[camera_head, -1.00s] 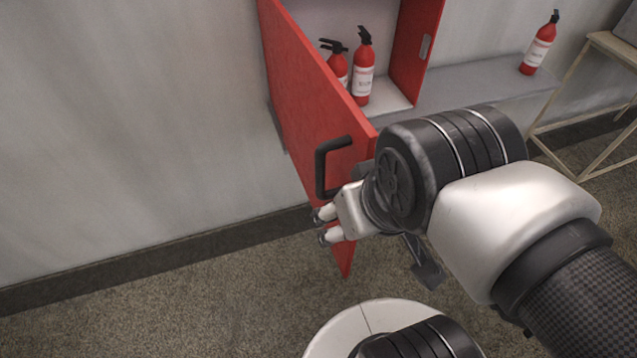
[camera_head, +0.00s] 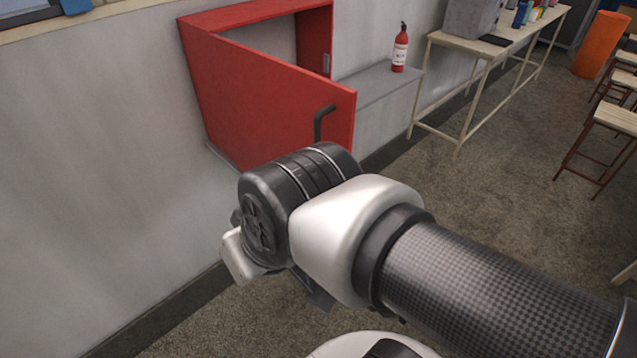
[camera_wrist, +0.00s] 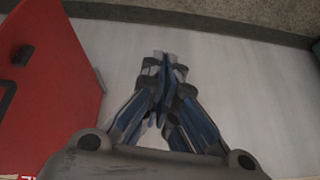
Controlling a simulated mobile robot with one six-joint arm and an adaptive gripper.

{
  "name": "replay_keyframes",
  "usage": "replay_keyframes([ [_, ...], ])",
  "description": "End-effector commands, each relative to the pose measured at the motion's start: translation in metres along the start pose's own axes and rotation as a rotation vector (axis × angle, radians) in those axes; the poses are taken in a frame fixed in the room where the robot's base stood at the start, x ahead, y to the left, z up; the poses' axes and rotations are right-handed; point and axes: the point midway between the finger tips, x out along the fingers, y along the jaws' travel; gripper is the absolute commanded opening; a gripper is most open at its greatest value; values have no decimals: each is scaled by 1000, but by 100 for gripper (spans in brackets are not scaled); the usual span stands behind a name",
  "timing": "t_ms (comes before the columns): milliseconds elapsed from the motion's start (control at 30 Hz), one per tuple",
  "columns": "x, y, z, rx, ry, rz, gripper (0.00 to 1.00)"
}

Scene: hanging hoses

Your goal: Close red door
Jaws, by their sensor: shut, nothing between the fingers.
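The red door (camera_head: 265,100) is hinged on the left of a red wall cabinet (camera_head: 318,35) and stands partly open, swung out from the wall. Its black handle (camera_head: 319,122) is near the free right edge; my arm hides the door's lower part. In the wrist view the red door (camera_wrist: 55,85) fills the left side. My gripper (camera_wrist: 165,65) is shut and empty, in front of the grey wall and to the right of the door, apart from it. In the head view only part of my gripper shows at the left of my wrist; its fingertips are hidden.
A fire extinguisher (camera_head: 400,48) stands on a grey ledge (camera_head: 380,87) right of the cabinet. A wooden table (camera_head: 430,40) with items and several stools (camera_head: 610,118) are farther right. Open carpet (camera_head: 500,170) lies between. A grey wall (camera_head: 90,150) is at left.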

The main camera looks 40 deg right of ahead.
Motion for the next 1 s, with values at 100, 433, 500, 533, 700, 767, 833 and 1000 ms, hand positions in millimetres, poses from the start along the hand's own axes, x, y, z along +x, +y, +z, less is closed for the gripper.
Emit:
replay_keyframes([
  [100, 13, -19, -31, 46, 60, -65, 0],
  [433, 64, -53, -141, 328, 307, -179, 0],
  [500, 83, -48, -168, 436, 382, -157, 0],
  [533, 92, -43, -178, 485, 415, -137, 0],
  [700, 141, 9, -203, 730, 591, 88, 0],
  [767, 155, 34, -198, 793, 647, 211, 0],
  [833, 165, 62, -183, 848, 708, 377, 0],
  [1000, 158, 116, -124, 865, 836, 836, 0],
])
